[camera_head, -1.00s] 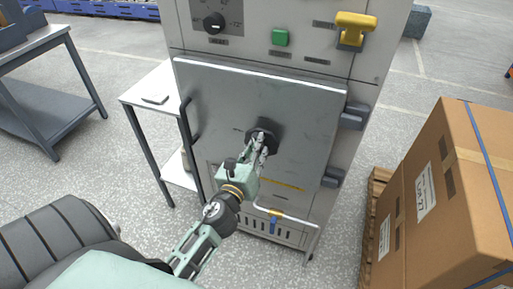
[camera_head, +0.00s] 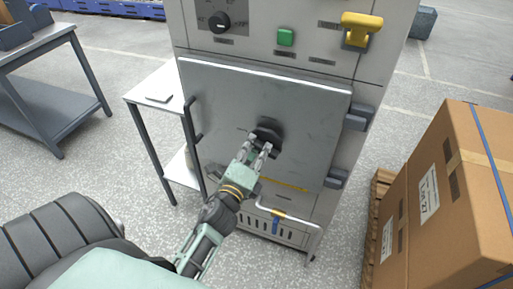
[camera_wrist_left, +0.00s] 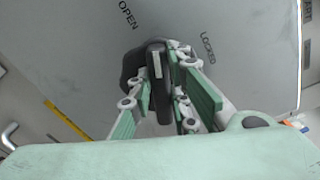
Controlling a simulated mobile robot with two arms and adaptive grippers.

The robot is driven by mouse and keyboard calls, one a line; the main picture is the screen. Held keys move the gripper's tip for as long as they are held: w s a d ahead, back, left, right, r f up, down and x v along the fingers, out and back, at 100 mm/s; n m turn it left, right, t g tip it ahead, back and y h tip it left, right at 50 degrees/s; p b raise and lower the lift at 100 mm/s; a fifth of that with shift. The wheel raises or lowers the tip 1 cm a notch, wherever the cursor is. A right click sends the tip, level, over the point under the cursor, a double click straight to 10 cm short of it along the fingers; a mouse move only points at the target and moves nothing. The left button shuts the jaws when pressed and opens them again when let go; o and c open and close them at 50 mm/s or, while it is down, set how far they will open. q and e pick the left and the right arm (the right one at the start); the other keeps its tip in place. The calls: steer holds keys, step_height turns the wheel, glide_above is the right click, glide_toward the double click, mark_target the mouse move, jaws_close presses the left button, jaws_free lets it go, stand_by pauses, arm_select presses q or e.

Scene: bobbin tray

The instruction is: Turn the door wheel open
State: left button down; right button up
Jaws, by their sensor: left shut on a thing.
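The door wheel (camera_head: 267,136) is a dark knob at the middle of the grey cabinet door (camera_head: 225,110). My left gripper (camera_head: 259,150) is shut on the wheel. In the left wrist view the wheel (camera_wrist_left: 158,75) has a raised bar with a pale mark, and the fingers of the gripper (camera_wrist_left: 160,90) stand on both sides of that bar. The words OPEN and LOCKED are printed on the door (camera_wrist_left: 80,60) above the wheel. The door looks closed. My right gripper is not in view.
A dark door handle (camera_head: 192,122) is at the door's left edge and two hinges (camera_head: 357,117) are at its right. A yellow lever (camera_head: 360,25) and a green button (camera_head: 286,37) are above. Cardboard boxes (camera_head: 440,195) stand at right, a white side table (camera_head: 150,98) at left.

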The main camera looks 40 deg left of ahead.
arm_select(q)
steer(key=shift+f+n, duration=0.2)
steer(key=shift+n, duration=0.9)
steer(key=shift+f+n, duration=0.15)
steer(key=shift+n, duration=0.95)
steer(key=c, duration=1.6)
jaws_free()
steer(key=shift+c, duration=0.2)
steer(key=v, duration=0.7)
steer(key=shift+s, duration=0.3)
